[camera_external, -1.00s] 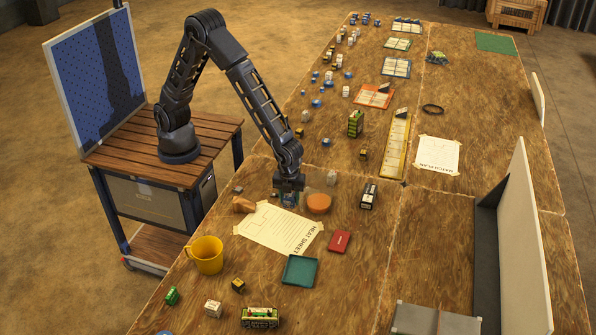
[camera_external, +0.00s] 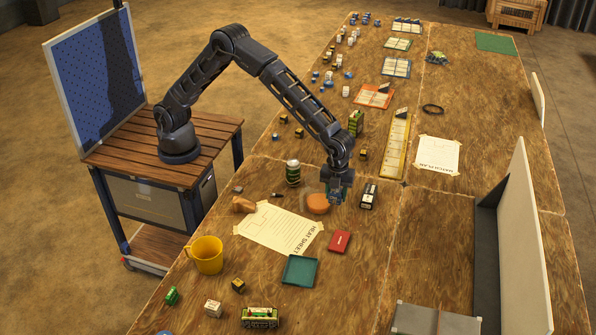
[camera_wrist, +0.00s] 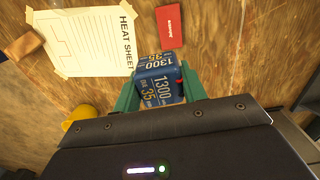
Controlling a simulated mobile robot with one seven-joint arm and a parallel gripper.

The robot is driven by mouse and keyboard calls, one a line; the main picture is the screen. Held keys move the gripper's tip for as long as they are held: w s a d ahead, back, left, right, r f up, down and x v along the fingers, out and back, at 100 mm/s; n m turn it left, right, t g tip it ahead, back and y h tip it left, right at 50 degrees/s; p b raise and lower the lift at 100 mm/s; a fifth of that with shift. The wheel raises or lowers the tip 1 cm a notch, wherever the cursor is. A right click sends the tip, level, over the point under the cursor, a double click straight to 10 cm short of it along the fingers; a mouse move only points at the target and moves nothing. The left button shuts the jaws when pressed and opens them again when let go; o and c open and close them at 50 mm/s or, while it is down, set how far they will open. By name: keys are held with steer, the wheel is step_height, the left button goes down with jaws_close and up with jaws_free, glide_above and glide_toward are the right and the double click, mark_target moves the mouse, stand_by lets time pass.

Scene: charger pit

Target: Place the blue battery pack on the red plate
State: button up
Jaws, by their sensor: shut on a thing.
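The blue battery pack (camera_wrist: 160,85), printed "1300" and "35", sits between the teal fingers of my gripper (camera_wrist: 157,92) in the wrist view. In the external view my gripper (camera_external: 338,193) is shut on it and holds it over the table, just right of a round orange thing; its height is hard to tell. A small flat red rectangle with white lettering (camera_external: 339,242) lies on the table in front of my gripper. It also shows in the wrist view (camera_wrist: 170,26), beyond the pack and apart from it. I cannot tell if this is the red plate.
The heat sheet (camera_external: 277,229) lies to the left, with a teal tray (camera_external: 300,270) and yellow mug (camera_external: 208,255) nearby. A black-and-white block (camera_external: 369,196) stands close right. The orange round thing (camera_external: 317,204) and a green can (camera_external: 293,173) are left. An orange-red tray (camera_external: 361,100) lies farther back.

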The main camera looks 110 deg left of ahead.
mark_target(340, 240)
steer(key=w+f, duration=0.1)
steer(key=f, duration=1.2)
steer(key=w+f, duration=0.1)
steer(key=f, duration=0.5)
steer(key=shift+w+a+f, duration=0.25)
steer(key=shift+w+f, duration=0.1)
steer(key=shift+f, duration=0.05)
steer(key=shift+f, duration=0.1)
steer(key=o, duration=1.1)
